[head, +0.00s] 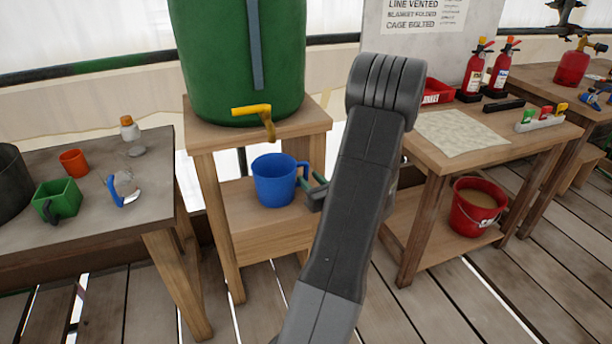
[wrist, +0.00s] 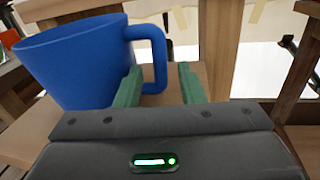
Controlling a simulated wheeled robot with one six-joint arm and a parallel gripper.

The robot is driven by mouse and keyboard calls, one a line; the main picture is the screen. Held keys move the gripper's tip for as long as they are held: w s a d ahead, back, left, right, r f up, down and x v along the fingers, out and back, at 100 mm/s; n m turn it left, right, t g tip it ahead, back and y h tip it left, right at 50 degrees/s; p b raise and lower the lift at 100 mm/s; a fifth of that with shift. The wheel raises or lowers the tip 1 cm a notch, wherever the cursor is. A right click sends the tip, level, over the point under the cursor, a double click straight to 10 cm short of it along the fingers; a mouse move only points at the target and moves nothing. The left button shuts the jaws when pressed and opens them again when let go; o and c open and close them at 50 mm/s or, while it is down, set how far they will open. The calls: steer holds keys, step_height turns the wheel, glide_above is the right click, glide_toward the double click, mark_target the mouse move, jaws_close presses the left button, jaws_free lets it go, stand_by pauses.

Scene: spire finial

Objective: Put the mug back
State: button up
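A blue mug (head: 274,182) stands upright on the lower shelf (head: 240,213) of a wooden stand, below the yellow tap (head: 252,110) of a green barrel (head: 240,50). Its handle faces right, toward my gripper (head: 318,184). In the wrist view the blue mug (wrist: 75,62) fills the upper left. My gripper's green fingers (wrist: 160,86) are apart, and the outer bar of the handle shows in the gap between them. I see no finger closed on it. My arm hides the right part of the stand in the head view.
The right bench holds a cloth (head: 460,132) and fire extinguishers (head: 475,72). A red bucket (head: 478,207) sits on its lower shelf. Stand legs flank the mug.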

steer(key=v, duration=0.9)
